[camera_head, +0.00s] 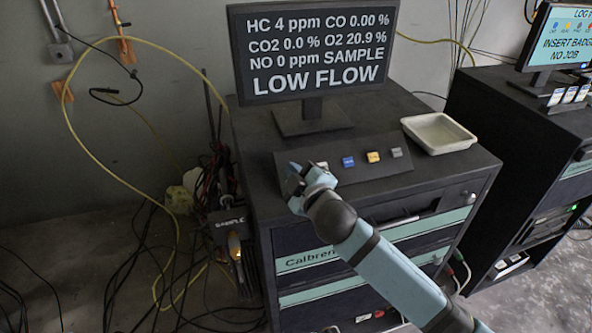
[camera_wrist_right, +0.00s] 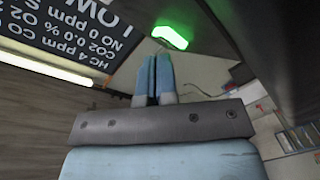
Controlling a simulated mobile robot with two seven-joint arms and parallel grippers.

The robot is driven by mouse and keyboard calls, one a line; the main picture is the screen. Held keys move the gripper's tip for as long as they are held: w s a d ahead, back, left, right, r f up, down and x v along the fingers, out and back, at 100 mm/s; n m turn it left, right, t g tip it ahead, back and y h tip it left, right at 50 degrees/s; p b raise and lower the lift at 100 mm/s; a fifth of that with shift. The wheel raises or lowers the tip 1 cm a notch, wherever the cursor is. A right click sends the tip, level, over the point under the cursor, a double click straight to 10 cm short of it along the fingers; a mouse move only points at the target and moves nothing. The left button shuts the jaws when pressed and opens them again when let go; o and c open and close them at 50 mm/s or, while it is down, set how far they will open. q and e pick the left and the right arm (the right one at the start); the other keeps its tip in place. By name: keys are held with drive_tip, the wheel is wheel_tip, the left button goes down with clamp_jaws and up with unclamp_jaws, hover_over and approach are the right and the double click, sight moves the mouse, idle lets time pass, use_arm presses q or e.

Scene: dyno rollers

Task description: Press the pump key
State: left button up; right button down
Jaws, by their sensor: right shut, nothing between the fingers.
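A dark sloped key panel (camera_head: 362,172) sits on top of the cabinet. It carries a row of small keys: a pale one (camera_head: 322,165) partly behind my gripper, a blue one (camera_head: 348,161), a yellow one (camera_head: 373,156) and a grey one (camera_head: 396,152). I cannot read their labels, so I cannot tell which is the pump key. My right gripper (camera_head: 297,174) is at the panel's left end and hides that part; contact cannot be told. In the right wrist view its fingers (camera_wrist_right: 154,78) are together and empty. The monitor (camera_head: 312,50) reads "LOW FLOW". My left gripper is not in view.
A white tray (camera_head: 438,132) stands right of the panel on the cabinet top. The monitor's foot (camera_head: 313,120) is behind the panel. Cables and hoses hang at the left. A second cabinet with a screen (camera_head: 562,40) is at the right. A green light (camera_wrist_right: 170,38) glows beyond the fingertips.

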drive_tip(key=shift+a+f, duration=0.1)
drive_tip(key=shift+f, duration=0.45)
drive_tip(key=r+p, duration=0.2)
drive_tip(key=shift+s+p, duration=0.15)
drive_tip(key=shift+p, duration=0.15)
drive_tip(key=s+r+p, duration=0.1)
drive_tip(key=s+d+r+p, duration=0.1)
drive_tip(key=r, duration=0.1)
drive_tip(key=shift+s, duration=0.2)
